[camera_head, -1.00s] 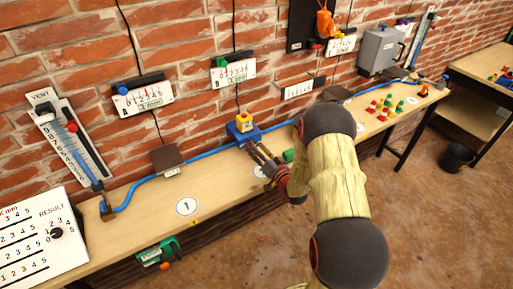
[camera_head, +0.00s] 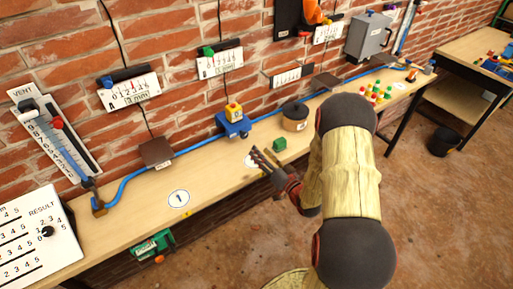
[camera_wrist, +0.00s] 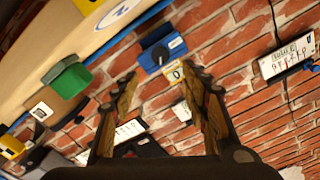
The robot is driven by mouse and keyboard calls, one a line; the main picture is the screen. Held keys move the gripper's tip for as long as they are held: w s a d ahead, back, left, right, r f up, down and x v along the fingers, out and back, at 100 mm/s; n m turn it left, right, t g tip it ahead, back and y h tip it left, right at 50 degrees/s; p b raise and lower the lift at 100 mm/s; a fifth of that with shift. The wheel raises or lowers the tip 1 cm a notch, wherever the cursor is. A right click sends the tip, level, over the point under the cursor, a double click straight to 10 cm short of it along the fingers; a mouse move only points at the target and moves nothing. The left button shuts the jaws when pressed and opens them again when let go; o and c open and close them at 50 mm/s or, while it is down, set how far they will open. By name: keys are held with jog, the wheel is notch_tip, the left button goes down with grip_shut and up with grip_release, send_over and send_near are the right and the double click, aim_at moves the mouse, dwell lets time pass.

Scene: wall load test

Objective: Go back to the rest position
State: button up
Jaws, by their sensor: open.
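My gripper (camera_head: 264,164) is open and empty, above the front part of the wooden bench (camera_head: 140,222) near its middle. In the wrist view its two fingers (camera_wrist: 163,95) stand apart with nothing between them. A blue block with a yellow-topped piece (camera_head: 234,124) sits at the back of the bench, behind and left of the gripper; it also shows in the wrist view (camera_wrist: 162,52). A small green block (camera_head: 279,144) lies just right of the fingertips, apart from them. My arm hides part of the bench on the right.
A round brown-topped drum (camera_head: 295,120) stands behind the green block. A blue hose (camera_head: 185,152) runs along the back of the bench. Gauges (camera_head: 130,92) hang on the brick wall. Red and green pegs (camera_head: 375,92) stand at right. Open floor (camera_head: 440,220) lies in front.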

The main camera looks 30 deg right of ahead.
jog(key=shift+s, duration=0.35)
jog(key=shift+w, duration=0.1)
jog(key=w+a+r+n+g+h, duration=0.1)
jog(key=w+r+n+g+h, duration=0.15)
jog(key=w+r, duration=0.35)
jog(key=s+a+r+g, duration=0.4)
jog(key=s+r, duration=0.2)
jog(key=r, duration=0.4)
jog(key=s+a+r+n+g, duration=0.1)
jog(key=s+a+r+g, duration=0.1)
jog(key=s+a, duration=0.3)
jog(key=s+a+r+n+g+y, duration=0.1)
jog(key=s+a, duration=0.4)
jog(key=s, duration=0.7)
jog(key=s+a+r+n+g+y, duration=0.1)
jog(key=s+a+r+g, duration=0.2)
jog(key=s, duration=0.6)
jog(key=shift+a, duration=1.2)
